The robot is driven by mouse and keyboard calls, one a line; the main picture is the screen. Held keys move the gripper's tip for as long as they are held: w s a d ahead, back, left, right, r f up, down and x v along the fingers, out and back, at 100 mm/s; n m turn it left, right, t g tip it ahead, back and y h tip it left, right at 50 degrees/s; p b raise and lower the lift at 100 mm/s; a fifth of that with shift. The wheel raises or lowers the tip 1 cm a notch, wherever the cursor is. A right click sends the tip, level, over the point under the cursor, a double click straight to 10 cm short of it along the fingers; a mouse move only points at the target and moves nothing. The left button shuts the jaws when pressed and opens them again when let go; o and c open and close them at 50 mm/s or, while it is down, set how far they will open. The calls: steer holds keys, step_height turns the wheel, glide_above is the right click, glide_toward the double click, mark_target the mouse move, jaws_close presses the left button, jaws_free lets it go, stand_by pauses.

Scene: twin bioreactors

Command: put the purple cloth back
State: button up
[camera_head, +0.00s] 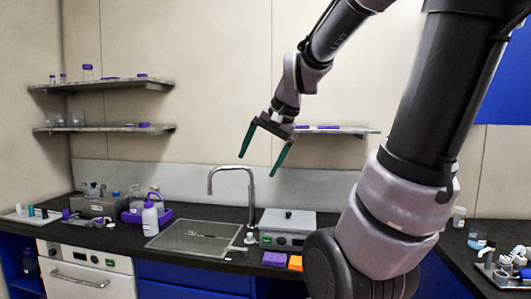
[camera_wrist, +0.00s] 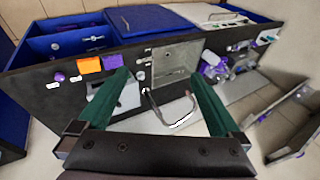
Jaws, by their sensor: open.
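The purple cloth (camera_head: 275,259) lies flat on the dark counter near its front edge, just left of an orange cloth (camera_head: 295,263). The purple cloth also shows in the wrist view (camera_wrist: 113,62), between the orange cloth (camera_wrist: 88,65) and the sink side. My gripper (camera_head: 259,163) is open and empty, raised in the air well above the counter, behind the cloths and over the tap area. In the wrist view the green fingers of my gripper (camera_wrist: 157,76) are spread wide with nothing between them.
A grey boxy device (camera_head: 287,222) stands just behind the cloths. The sink (camera_head: 195,238) and its tall curved tap (camera_head: 250,190) are to the left. A white bottle (camera_head: 150,218) and purple tray (camera_head: 165,212) stand farther left. A wall shelf (camera_head: 350,131) is behind my gripper.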

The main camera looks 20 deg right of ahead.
steer(key=s+a+r+n+t+h, duration=0.1)
steer(key=s+r+n, duration=0.1)
steer(key=s+n, duration=0.2)
steer(key=s, duration=0.3)
steer(key=shift+a+r+t, duration=0.25)
steer(key=shift+r+t, duration=0.05)
steer(key=shift+t, duration=0.1)
stand_by(0.7)
